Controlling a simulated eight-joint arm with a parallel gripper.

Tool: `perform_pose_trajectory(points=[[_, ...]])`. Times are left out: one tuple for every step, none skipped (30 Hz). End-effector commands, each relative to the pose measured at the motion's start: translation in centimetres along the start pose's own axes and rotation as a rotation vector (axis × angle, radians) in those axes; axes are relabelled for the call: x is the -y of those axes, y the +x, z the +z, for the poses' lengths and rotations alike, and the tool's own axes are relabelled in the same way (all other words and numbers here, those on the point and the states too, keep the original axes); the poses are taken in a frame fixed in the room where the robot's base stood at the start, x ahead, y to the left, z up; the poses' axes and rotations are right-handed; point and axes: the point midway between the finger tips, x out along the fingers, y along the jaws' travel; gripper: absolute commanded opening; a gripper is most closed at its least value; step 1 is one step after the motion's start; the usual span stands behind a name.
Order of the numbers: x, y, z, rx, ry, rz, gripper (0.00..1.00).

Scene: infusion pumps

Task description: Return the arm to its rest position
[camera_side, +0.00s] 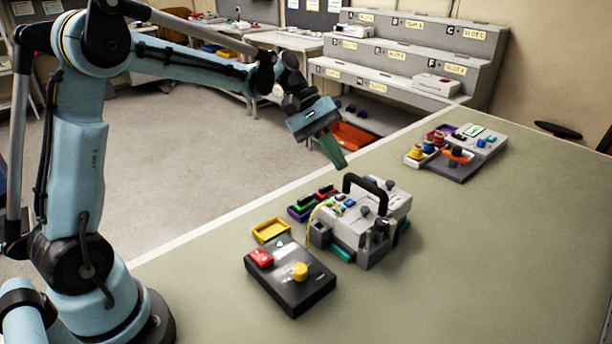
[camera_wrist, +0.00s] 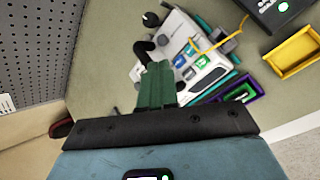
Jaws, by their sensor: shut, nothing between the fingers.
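My gripper (camera_side: 333,152) has green fingers and hangs in the air above the far side of the green table (camera_side: 480,240). The fingers are shut with nothing between them. In the wrist view my gripper (camera_wrist: 156,70) points toward a white and grey pump (camera_wrist: 200,60). In the side view the pump (camera_side: 365,225) stands on the table below and right of my fingertips, apart from them. It has a black carry handle (camera_side: 370,186) and blue and green buttons. A yellow cable runs at its left.
A second device (camera_side: 480,140) stands at the back right. Grey stepped shelves (camera_side: 420,50) stand behind. The table's right side is clear.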

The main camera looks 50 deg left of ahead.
Motion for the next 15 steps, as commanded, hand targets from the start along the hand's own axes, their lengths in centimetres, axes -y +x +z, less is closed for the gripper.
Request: perform_pose_trajectory(points=[[0.2, -0.1, 1.0, -0.034, 0.035, -0.015, 0.0], [0.4, -0.2, 1.5, -0.06, 0.058, -0.025, 0.0], [0.8, -0.3, 2.1, -0.095, 0.093, -0.039, 0.0], [1.1, -0.4, 2.6, -0.121, 0.121, -0.052, 0.0], [1.4, -0.5, 3.0, -0.149, 0.148, -0.064, 0.0], [1.8, -0.6, 3.6, -0.184, 0.185, -0.08, 0.0], [2.2, -0.7, 4.0, -0.211, 0.215, -0.092, 0.0], [2.5, -0.8, 4.4, -0.235, 0.244, -0.105, 0.0], [3.1, -0.9, 4.9, -0.27, 0.283, -0.123, 0.0], [3.5, -1.0, 5.3, -0.295, 0.314, -0.136, 0.0], [3.9, -1.1, 5.6, -0.321, 0.346, -0.151, 0.0], [4.5, -1.2, 6.0, -0.354, 0.388, -0.169, 0.0], [5.0, -1.2, 6.4, -0.378, 0.42, -0.184, 0.0], [5.4, -1.3, 6.7, -0.402, 0.453, -0.198, 0.0], [6.1, -1.4, 7.1, -0.434, 0.497, -0.218, 0.0]])
